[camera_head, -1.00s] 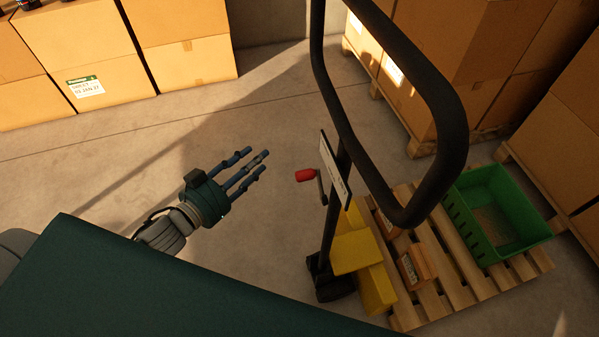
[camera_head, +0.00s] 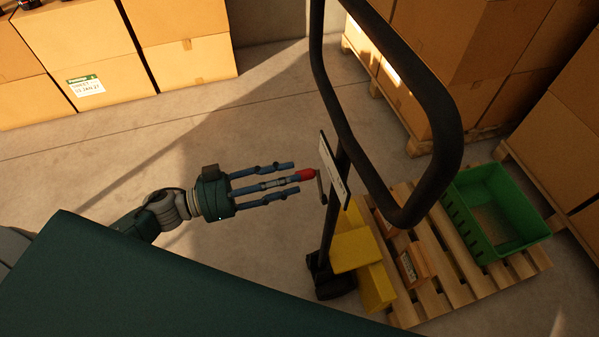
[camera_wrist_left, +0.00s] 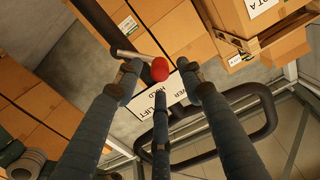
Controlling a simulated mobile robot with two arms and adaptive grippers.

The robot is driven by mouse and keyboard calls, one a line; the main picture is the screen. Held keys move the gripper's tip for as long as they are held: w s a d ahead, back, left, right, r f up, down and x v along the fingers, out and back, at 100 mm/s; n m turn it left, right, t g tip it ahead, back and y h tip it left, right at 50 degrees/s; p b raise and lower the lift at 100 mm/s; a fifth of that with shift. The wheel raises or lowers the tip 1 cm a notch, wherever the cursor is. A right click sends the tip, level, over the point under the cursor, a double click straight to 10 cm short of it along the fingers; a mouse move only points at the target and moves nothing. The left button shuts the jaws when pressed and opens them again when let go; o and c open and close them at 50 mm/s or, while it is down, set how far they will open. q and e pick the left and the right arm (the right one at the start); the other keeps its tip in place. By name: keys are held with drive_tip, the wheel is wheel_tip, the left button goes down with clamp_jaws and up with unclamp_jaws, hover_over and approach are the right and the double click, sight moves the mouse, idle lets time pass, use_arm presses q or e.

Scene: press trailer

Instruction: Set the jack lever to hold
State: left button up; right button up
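The jack lever has a red grip (camera_head: 307,174) on a grey crank arm (camera_head: 321,188), beside a white label plate (camera_head: 334,172) on the black jack post. In the left wrist view the red knob (camera_wrist_left: 160,69) sits just past my fingertips, and the plate (camera_wrist_left: 161,104) shows partly hidden words, among them "LIFT" and "HOLD". My left gripper (camera_head: 289,180) points right with its fingers spread and open. Its middle finger reaches the knob in the head view; whether they touch I cannot tell. My right gripper is not in view.
A black looped handle (camera_head: 445,120) rises above the post. A wooden pallet (camera_head: 475,283) with yellow blocks (camera_head: 356,250), small brown boxes and a green crate (camera_head: 542,232) stands at right. Stacked cartons (camera_head: 84,45) line the back. The floor left of the post is clear.

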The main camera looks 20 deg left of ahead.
use_arm(q)
drive_tip(key=shift+x, duration=1.65)
clamp_jaws()
